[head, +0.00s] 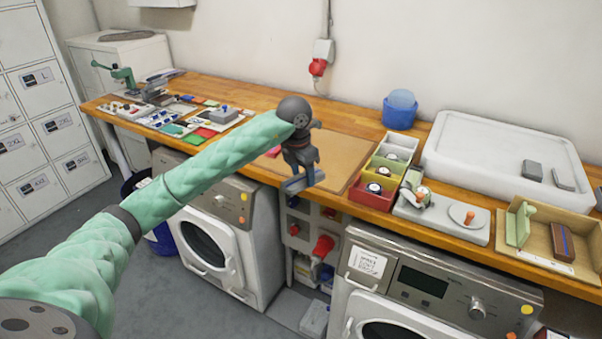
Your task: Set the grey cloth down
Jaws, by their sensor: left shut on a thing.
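My left gripper (302,173) hangs pointing down at the front edge of the wooden counter (245,100), in front of a brown board (335,160). It is shut on a small flat grey piece, which looks like the grey cloth (296,185). The cloth shows at the fingertips, and the fingers hide part of it. From this angle I cannot tell how high it is above the counter. My right gripper is not in view.
Small items crowd the counter's left. The brown board has bare room.

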